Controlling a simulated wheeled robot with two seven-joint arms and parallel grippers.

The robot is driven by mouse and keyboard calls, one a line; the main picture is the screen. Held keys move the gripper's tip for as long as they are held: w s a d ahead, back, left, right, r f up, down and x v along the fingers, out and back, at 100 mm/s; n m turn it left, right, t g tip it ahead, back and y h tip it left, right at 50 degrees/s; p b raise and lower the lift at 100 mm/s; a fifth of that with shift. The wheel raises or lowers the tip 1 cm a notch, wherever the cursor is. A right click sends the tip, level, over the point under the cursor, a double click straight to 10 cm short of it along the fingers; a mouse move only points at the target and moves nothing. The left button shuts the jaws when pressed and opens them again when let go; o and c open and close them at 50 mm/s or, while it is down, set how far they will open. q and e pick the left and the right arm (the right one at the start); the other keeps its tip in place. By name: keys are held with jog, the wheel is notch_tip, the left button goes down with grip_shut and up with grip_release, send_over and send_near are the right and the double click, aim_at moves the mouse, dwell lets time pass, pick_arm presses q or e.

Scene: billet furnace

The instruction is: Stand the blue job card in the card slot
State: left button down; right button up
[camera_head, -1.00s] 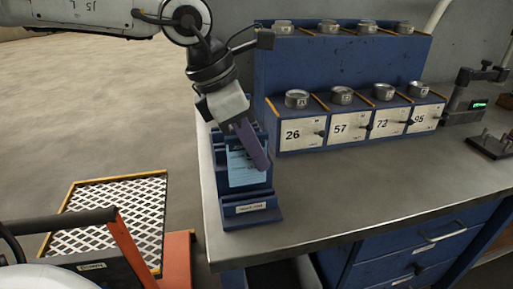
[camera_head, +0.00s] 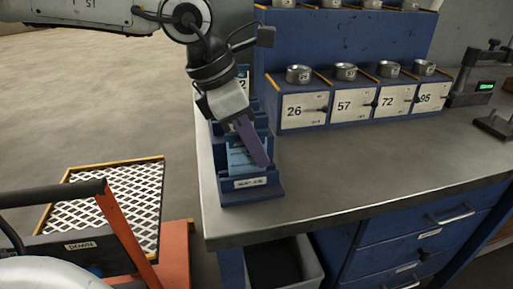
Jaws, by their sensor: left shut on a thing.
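The light blue job card (camera_head: 237,158) is upright at the front of the dark blue card rack (camera_head: 262,193) on the bench corner. Its lower edge is hidden behind the rack's labelled front lip, so the card appears to be in the front slot; I cannot see how deep. My left gripper (camera_head: 257,150), with purple fingers, is shut on the card from above and covers its right part. My right gripper is not in view.
Behind stands a blue cabinet (camera_head: 350,45) with numbered boxes and metal cups. A gauge (camera_head: 478,80) stands at the right. The bench top (camera_head: 370,165) in front is clear. A mesh-topped platform (camera_head: 110,212) and an orange frame are at the lower left.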

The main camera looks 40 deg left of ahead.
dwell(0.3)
pick_arm(q)
jog(key=c, duration=1.8)
grip_release()
jog(key=shift+f, duration=0.1)
jog(key=p+v, duration=0.1)
jog(key=v, duration=0.8)
jog(key=shift+w, duration=0.1)
jog(key=shift+s+a+r, duration=0.2)
jog(key=shift+s+r, duration=0.05)
jog(key=shift+r, duration=0.4)
